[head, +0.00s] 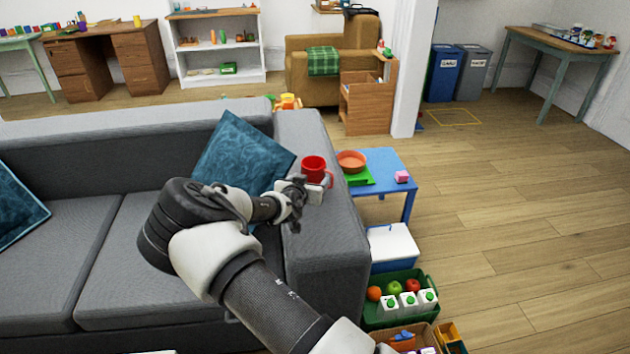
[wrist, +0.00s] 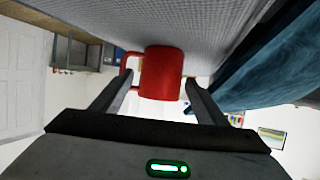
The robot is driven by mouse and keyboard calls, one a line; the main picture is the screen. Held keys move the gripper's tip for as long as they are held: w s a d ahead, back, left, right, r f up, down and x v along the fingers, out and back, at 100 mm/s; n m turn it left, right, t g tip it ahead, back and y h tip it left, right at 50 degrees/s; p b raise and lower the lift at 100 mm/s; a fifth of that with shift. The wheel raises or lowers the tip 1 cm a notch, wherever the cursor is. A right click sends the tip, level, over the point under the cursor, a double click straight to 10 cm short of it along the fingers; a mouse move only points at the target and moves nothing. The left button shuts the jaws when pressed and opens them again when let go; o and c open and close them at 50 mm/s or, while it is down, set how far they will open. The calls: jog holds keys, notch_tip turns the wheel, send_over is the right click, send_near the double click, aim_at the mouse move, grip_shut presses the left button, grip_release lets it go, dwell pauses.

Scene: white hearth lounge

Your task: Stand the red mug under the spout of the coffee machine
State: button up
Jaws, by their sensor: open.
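The red mug (head: 314,166) stands upright on the right armrest of the grey sofa (head: 310,232). Its handle points right in the head view. My gripper (head: 312,187) is just in front of the mug. In the wrist view, which is upside down, the mug (wrist: 162,72) lies between and beyond the two fingers of my open gripper (wrist: 160,90); its handle is on the left, near one finger. I cannot tell whether the finger tips touch it. I see no coffee machine in either view.
A green crate (head: 398,312) sits below. The wooden floor at right is free.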

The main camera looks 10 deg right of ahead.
aim_at(313, 176)
jog(key=b+x, duration=0.2)
jog(key=x, duration=0.5)
jog(key=shift+a, duration=0.2)
jog(key=shift+r, duration=0.1)
jog(key=c, duration=1.1)
jog(key=shift+c, duration=0.2)
jog(key=shift+r, duration=0.1)
